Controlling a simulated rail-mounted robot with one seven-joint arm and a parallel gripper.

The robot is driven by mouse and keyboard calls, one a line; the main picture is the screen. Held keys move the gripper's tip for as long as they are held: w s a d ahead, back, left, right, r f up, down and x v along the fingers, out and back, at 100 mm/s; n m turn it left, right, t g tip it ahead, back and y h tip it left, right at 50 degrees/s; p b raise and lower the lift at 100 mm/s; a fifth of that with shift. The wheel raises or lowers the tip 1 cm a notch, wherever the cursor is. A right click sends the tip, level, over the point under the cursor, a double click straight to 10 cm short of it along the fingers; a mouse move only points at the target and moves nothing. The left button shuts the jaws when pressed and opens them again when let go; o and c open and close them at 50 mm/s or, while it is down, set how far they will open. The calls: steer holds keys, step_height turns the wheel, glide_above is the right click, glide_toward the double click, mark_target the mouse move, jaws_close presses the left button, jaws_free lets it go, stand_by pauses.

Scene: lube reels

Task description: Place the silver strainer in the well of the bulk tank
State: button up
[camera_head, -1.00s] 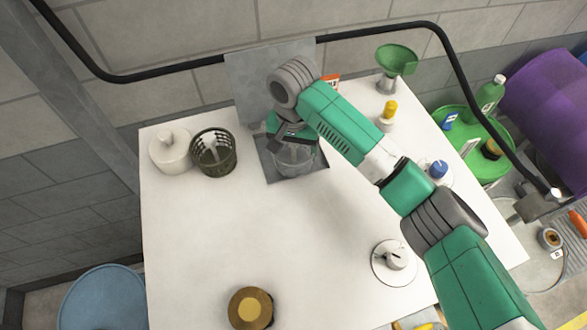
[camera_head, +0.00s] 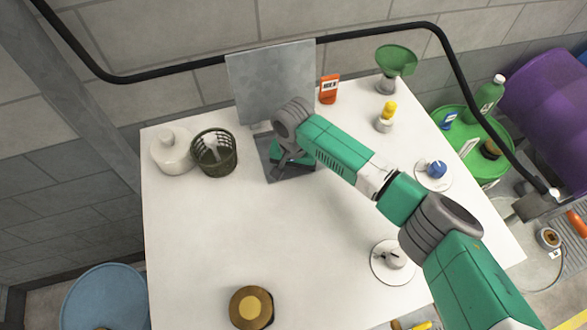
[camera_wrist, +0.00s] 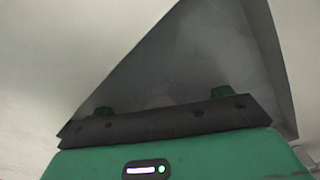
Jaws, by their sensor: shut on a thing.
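The bulk tank's white top (camera_head: 280,240) has a square grey well (camera_head: 298,172) near its back edge, below a raised grey lid (camera_head: 272,82). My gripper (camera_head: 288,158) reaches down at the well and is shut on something. In the wrist view the two green fingertips of my gripper (camera_wrist: 163,98) show above the dark bar, over the grey well (camera_wrist: 200,60). The silver strainer cannot be clearly made out now; my gripper and wrist cover the middle of the well. A dark olive mesh basket (camera_head: 212,168) stands to the left of the well.
A white lidded jar (camera_head: 172,153) stands left of the basket. An orange packet (camera_head: 329,89), a yellow-capped bottle (camera_head: 384,118) and a green funnel (camera_head: 396,62) are on the right. A brown round tin (camera_head: 251,307) is at the front. The tank top's middle is clear.

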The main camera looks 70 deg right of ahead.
steer(key=o, duration=1)
steer(key=shift+o, duration=0.2)
step_height(320, 180, up, 12)
steer(key=shift+r+b, duration=0.15)
steer(key=shift+b, duration=0.45)
